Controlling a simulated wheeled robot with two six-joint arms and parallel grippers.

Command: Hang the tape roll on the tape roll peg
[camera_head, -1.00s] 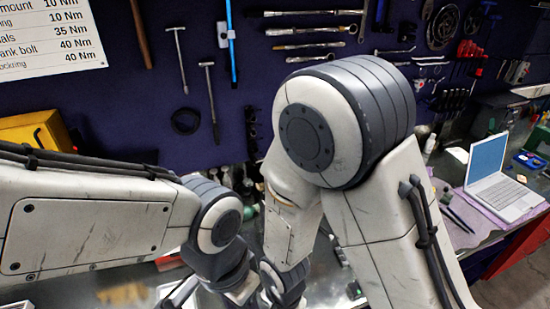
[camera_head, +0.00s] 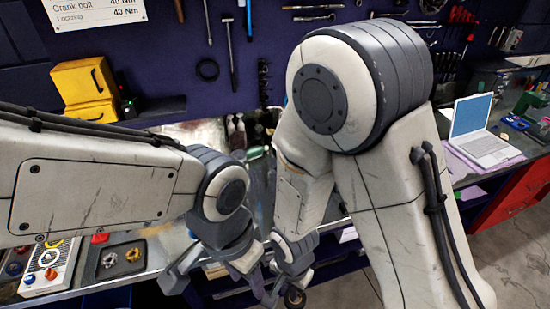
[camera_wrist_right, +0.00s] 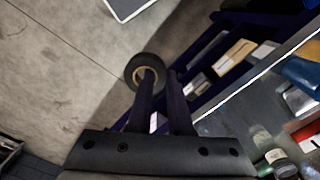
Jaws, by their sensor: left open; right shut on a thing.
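The tape roll, a black ring with a tan core, is at the tips of my right gripper in the right wrist view (camera_wrist_right: 132,73). It also shows low in the head view (camera_head: 294,299), below the bench's front edge. My right gripper (camera_wrist_right: 160,76) is shut on the roll, one finger overlapping its core. In the head view the right gripper (camera_head: 284,284) is partly hidden by its arm. My left gripper (camera_head: 212,276) is open and empty at the bench front. The pegboard (camera_head: 165,60) spans the back; I cannot tell which peg is the tape roll peg.
A yellow cabinet (camera_head: 84,82) stands at the back left. A dark tray with small parts (camera_head: 121,260) lies on the bench at left. A laptop (camera_head: 480,130) is at right. Bare floor (camera_wrist_right: 60,70) lies beside the bench.

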